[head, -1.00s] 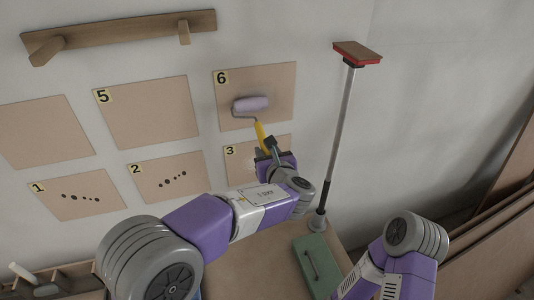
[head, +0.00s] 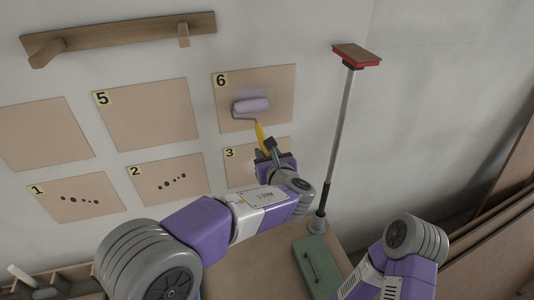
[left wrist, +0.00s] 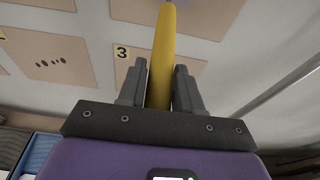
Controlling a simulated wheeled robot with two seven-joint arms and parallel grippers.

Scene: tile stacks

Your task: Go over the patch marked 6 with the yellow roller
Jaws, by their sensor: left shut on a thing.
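The patch marked 6 (head: 275,82) is a tan square on the wall, with a faint purple smear around its upper middle. The yellow roller (head: 252,106) has a pale purple sleeve, which lies over the middle of patch 6. I cannot tell whether it presses on the surface. My left gripper (head: 268,150) is shut on the roller's yellow handle (left wrist: 161,60), which points up between the fingers in the left wrist view. The sleeve is out of the left wrist view, apart from perhaps a sliver at the top. My right arm shows at the lower right, but its gripper is out of view.
Patch 3 (head: 237,168) is below, partly behind my left gripper. Patches 5 (head: 146,112), 2 (head: 150,172) and 1 (head: 65,184) are to the left. A long-handled pad (head: 343,140) leans on the wall to the right. A green case (head: 314,262) lies below.

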